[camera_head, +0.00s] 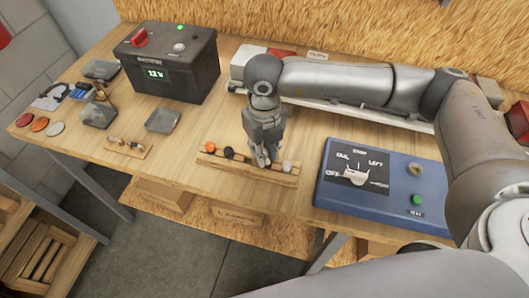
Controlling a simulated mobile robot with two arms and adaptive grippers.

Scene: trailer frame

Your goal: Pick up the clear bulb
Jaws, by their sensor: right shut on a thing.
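A wooden bulb rack (225,166) lies near the front edge of the bench. An orange bulb (210,147) and a dark bulb (229,153) stand at its left, and a pale grey-white bulb (288,166) stands at its right end. My right gripper (264,162) points down over the rack between the dark and pale bulbs. Its fingers are shut on what seems to be the clear bulb, which they mostly hide. I cannot tell whether that bulb is still seated in the rack. My left gripper is not in view.
A blue switch box (330,195) with a knob and green button stands right of the rack. A black battery box (190,85) stands at the back left. Small grey trays (163,120) and a small wooden holder (125,148) lie left of the rack.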

